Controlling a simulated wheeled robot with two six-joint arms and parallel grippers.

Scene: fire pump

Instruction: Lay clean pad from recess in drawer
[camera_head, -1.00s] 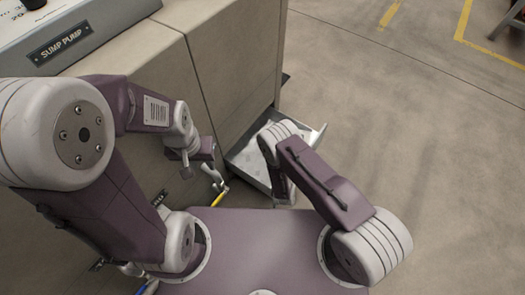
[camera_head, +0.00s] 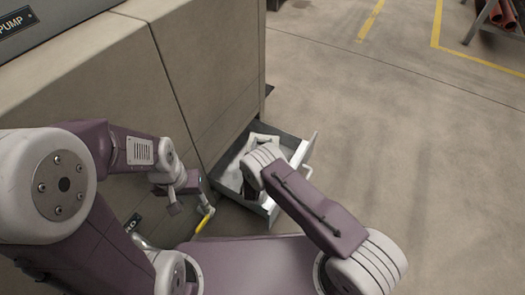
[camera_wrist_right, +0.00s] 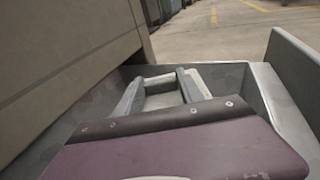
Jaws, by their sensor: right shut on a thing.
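The open drawer (camera_head: 270,207) sticks out from the base of the beige cabinet, with grey metal walls. In the right wrist view its wall (camera_wrist_right: 292,110) stands to the right of my gripper. My right gripper (camera_wrist_right: 163,84) is inside the drawer, its two grey fingers spread around a pale piece (camera_wrist_right: 162,101), which looks like the pad and is partly hidden by my wrist. White material (camera_head: 233,172) shows in the drawer in the head view, beside my right arm. My left gripper (camera_head: 180,202) is beside the cabinet front, left of the drawer; its jaws are too small to read.
The beige cabinet (camera_head: 205,70) rises directly left of the drawer. A yellow-handled item (camera_head: 204,222) is close to my left gripper. Open concrete floor (camera_head: 400,140) lies to the right, with yellow lines. A rack with reddish pipes (camera_head: 502,14) stands at the far right.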

